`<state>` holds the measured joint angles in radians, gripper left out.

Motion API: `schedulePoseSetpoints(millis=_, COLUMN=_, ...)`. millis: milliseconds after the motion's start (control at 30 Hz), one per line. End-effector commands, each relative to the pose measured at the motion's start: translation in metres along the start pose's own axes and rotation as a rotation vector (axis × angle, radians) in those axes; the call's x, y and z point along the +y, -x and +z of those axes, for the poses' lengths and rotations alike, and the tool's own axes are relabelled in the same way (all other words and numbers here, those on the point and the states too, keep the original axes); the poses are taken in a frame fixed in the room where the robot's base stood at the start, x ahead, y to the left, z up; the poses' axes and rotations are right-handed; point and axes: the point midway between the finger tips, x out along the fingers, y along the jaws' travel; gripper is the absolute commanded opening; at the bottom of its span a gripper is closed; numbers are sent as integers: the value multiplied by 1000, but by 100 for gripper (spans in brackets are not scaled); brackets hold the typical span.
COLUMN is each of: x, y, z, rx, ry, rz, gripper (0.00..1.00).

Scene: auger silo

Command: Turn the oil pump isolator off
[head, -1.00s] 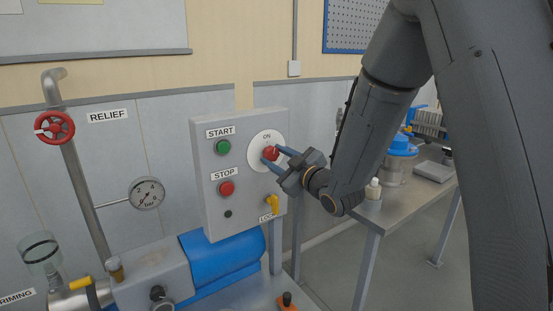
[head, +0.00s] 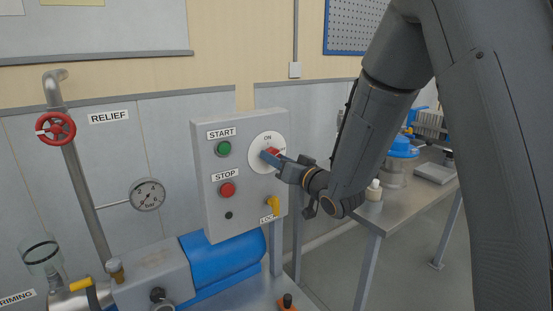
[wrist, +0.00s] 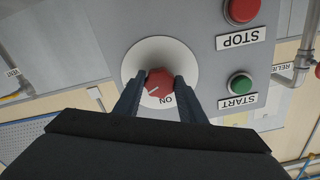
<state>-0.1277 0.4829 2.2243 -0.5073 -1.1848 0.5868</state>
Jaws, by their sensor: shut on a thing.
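The isolator is a red knob (head: 273,152) on a round white plate (head: 256,158), at the upper right of a grey control box (head: 220,200). "ON" is printed at the top of the plate, and other lettering at its right is partly covered. My gripper (head: 268,155) is shut on the red knob. In the wrist view my gripper's two blue-grey fingers (wrist: 158,85) press on both sides of the knob (wrist: 158,87). A white pointer line on the knob slants away from the "ON" mark in that view.
The box also carries a green START button (head: 223,149), a red STOP button (head: 227,189) and a yellow lock tab (head: 272,205) just below my gripper. A blue pump motor (head: 230,258) lies below. A metal bench (head: 420,188) stands at the right.

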Motion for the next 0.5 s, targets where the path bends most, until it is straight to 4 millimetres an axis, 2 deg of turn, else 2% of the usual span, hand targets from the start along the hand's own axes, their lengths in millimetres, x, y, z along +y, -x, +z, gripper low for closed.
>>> schedulePoseSetpoints(millis=200, x=0, y=0, z=-2, rx=3, ry=-178, rz=0, gripper=14)
schedulePoseSetpoints(millis=500, x=0, y=0, z=-2, rx=4, ry=-349, rz=0, gripper=14)
